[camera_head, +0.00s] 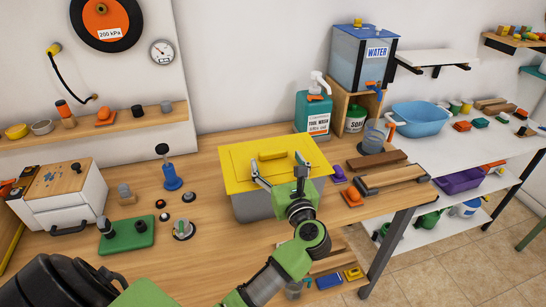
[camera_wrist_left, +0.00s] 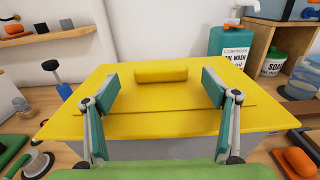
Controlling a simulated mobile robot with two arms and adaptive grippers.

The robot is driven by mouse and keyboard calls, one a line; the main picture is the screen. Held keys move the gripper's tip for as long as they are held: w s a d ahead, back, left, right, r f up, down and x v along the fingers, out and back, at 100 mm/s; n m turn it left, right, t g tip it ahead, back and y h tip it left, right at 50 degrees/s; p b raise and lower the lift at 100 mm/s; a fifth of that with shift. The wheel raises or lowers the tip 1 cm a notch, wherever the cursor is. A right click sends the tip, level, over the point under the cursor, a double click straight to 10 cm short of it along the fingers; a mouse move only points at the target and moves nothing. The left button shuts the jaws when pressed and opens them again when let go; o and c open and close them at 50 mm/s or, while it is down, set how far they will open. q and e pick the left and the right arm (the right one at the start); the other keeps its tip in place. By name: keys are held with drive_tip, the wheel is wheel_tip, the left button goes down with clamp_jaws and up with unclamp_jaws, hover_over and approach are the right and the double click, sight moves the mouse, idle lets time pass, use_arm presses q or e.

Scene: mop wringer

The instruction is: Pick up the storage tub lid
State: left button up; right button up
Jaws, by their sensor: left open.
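The yellow storage tub lid (camera_head: 237,165) lies flat on the grey storage tub (camera_head: 250,207) on the wooden bench. A raised yellow handle (camera_head: 273,155) sits on the lid. In the left wrist view the lid (camera_wrist_left: 160,124) fills the middle, with its handle (camera_wrist_left: 161,74) towards the far side. My left gripper (camera_head: 278,168) is open over the lid. In the left wrist view its fingers (camera_wrist_left: 158,88) are spread either side of the handle's line, nearer than the handle, with nothing between them. I cannot tell whether the fingertips touch the lid. My right gripper does not show.
A teal tool wash bottle (camera_head: 314,110) stands behind the tub, beside a wooden stand with a soap bottle (camera_head: 355,118). A blue plunger-like tool (camera_head: 171,176) stands left of the tub. Wooden blocks (camera_head: 377,160) and an orange piece (camera_head: 351,197) lie to its right.

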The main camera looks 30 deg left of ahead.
sight(274, 152)
use_arm(q)
drive_tip(key=x, duration=0.1)
drive_tip(key=p+x, duration=0.2)
drive_tip(key=x, duration=0.1)
drive_tip(key=shift+r, duration=0.35)
drive_tip(key=shift+w+a+f, duration=0.2)
drive_tip(key=shift+w+a, duration=0.1)
drive_tip(key=shift+a, duration=0.05)
drive_tip(key=shift+d, duration=0.1)
drive_tip(key=c, duration=1.3)
drive_tip(key=shift+o, duration=0.2)
drive_tip(key=shift+r, duration=0.1)
drive_tip(key=shift+r+b, duration=0.5)
drive_tip(key=shift+r, duration=0.15)
drive_tip(key=s+a+r+b, duration=0.3)
drive_tip(key=s+a+r, duration=0.3)
drive_tip(key=s+r, duration=0.5)
drive_tip(key=shift+s+a+r, duration=0.25)
drive_tip(key=shift+s+r, duration=0.05)
drive_tip(key=shift+s, duration=0.5)
